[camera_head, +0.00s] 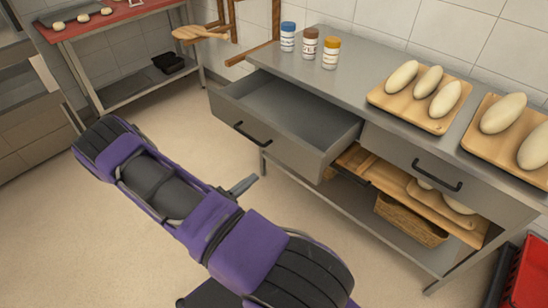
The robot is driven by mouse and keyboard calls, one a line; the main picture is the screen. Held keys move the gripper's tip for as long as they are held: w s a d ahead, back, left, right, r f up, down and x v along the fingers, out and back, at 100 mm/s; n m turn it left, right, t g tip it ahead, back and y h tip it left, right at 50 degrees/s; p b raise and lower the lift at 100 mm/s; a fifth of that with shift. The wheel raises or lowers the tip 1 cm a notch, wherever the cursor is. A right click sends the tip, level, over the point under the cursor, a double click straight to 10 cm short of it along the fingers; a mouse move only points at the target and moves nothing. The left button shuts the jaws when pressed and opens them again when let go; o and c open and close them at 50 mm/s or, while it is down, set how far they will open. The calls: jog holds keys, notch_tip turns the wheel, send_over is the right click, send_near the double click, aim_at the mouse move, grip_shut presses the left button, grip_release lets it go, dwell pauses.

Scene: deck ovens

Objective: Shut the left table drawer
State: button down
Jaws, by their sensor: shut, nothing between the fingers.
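The left table drawer (268,136) is pulled well out of the grey metal table (352,72). Its inside looks empty, and a black bar handle (252,134) is on its front. My gripper (244,186) shows as a small grey tip beside my purple arm. It is shut and empty, below and in front of the open drawer in the picture, apart from its front. Most of the gripper is hidden behind my arm. The right drawer (400,158) of the table looks closed.
Three jars (310,45) stand on the table's back left. Wooden boards with dough loaves (423,82) lie on its right. A basket (408,222) is on the lower shelf. A red crate (530,275) stands at the lower right. The floor left of the table is clear.

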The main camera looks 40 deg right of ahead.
aim_at(287, 152)
jog(key=d, duration=0.9)
jog(key=w+d, duration=0.1)
jog(key=d, duration=0.3)
jog(key=shift+d, duration=0.35)
jog(key=shift+d, duration=0.1)
